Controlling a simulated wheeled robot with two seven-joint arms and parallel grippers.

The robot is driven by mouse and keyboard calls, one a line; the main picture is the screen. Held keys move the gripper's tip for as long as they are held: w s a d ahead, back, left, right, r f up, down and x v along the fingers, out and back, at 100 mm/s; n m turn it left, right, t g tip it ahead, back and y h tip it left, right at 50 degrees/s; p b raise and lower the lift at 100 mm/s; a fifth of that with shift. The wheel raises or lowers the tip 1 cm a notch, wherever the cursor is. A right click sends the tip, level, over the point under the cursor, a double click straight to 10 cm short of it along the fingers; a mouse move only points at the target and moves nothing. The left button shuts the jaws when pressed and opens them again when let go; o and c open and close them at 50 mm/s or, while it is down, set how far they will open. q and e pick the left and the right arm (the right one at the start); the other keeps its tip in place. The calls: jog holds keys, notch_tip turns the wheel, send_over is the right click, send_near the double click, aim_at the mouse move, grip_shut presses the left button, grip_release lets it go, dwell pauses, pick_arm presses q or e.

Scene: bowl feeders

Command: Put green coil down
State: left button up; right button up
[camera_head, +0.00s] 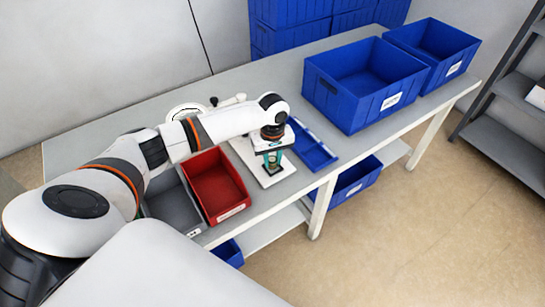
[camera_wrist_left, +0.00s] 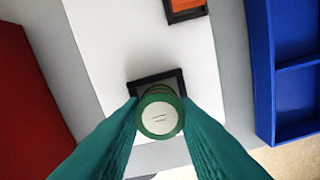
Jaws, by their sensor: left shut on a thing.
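My left gripper (camera_head: 271,168) points down over a white board (camera_head: 244,152) on the bench. Its teal fingers (camera_wrist_left: 160,125) are shut on the green coil (camera_wrist_left: 160,114), which has a pale round top and stands upright between the fingertips. A black square frame (camera_wrist_left: 150,83) on the white board lies right under the coil, which covers part of it. I cannot tell whether the coil touches the frame. In the head view the coil is too small and covered to make out. My right gripper is not in view.
A second black frame with an orange thing (camera_wrist_left: 187,7) lies farther up the board. A red bin (camera_head: 215,183) and a grey bin (camera_head: 172,204) stand to the left, a shallow blue tray (camera_head: 312,148) to the right. Large blue crates (camera_head: 362,96) stand at the right end.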

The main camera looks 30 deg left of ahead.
aim_at(273, 160)
pick_arm(q)
jog(key=shift+f, duration=0.15)
jog(key=shift+f, duration=0.35)
jog(key=o, duration=1.1)
jog(key=shift+c, duration=0.2)
jog(key=shift+r, duration=0.1)
notch_tip(273, 160, up, 13)
